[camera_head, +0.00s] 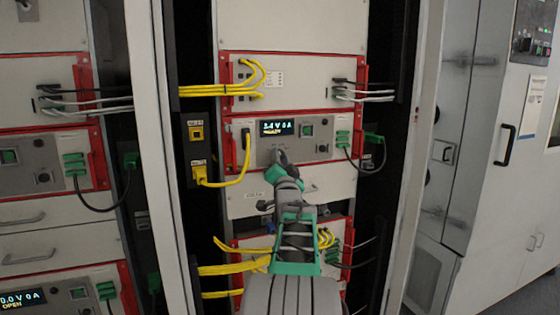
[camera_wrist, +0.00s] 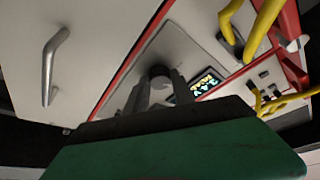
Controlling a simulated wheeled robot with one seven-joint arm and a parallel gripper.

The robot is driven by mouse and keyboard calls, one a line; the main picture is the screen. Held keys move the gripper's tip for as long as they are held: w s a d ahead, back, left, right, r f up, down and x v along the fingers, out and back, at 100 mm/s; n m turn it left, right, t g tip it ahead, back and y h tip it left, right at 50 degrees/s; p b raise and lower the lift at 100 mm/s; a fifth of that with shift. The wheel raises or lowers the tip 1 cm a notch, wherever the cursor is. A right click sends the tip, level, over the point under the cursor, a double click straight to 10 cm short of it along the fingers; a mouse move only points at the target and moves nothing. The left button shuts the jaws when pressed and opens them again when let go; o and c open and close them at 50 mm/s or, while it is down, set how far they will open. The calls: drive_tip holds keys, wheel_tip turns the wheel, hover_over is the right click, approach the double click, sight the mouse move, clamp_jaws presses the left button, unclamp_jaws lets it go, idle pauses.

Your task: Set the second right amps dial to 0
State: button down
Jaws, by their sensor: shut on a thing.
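A red-framed cycler unit (camera_head: 228,150) stands in the middle rack in the head view. Its lit display (camera_head: 277,128) appears to read 3.4 V, 0 A, with READY below. My gripper (camera_head: 279,158) reaches up to the panel just below the display. In the wrist view my gripper (camera_wrist: 160,88) has its two fingers on either side of a round grey dial (camera_wrist: 160,72), shut on it. The display also shows in the wrist view (camera_wrist: 205,84), right of the dial. The dial's label and pointer are hidden or too small to read.
A yellow cable (camera_head: 246,160) hangs left of my gripper. Green connectors (camera_head: 343,138) with a black cable sit to the right. Another red-framed unit (camera_head: 305,80) is above. A grey drawer handle (camera_wrist: 50,65) shows in the wrist view. White rack posts (camera_head: 418,150) flank the bay.

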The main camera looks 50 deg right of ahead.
drive_tip(key=shift+f+b, duration=0.2)
drive_tip(key=shift+b, duration=0.6)
drive_tip(key=shift+s+d+n+t+y+b, duration=0.1)
drive_tip(key=shift+n+t+y+b, duration=0.6)
drive_tip(key=shift+n+b, duration=1.3)
drive_tip(key=shift+d+n+t+y+b, duration=0.1)
drive_tip(key=shift+n+t+y+b, duration=0.6)
drive_tip(key=shift+n+b, duration=1.25)
drive_tip(key=shift+s+n+t+y+b, duration=0.1)
drive_tip(key=shift+n+t+y+b, duration=0.6)
drive_tip(key=shift+n+b, duration=1.25)
drive_tip(key=shift+r+t+b, duration=0.15)
drive_tip(key=shift+t+b, duration=0.15)
drive_tip(key=shift+b, duration=0.2)
drive_tip(key=c, duration=1.1)
unclamp_jaws()
drive_tip(key=shift+w, duration=0.1)
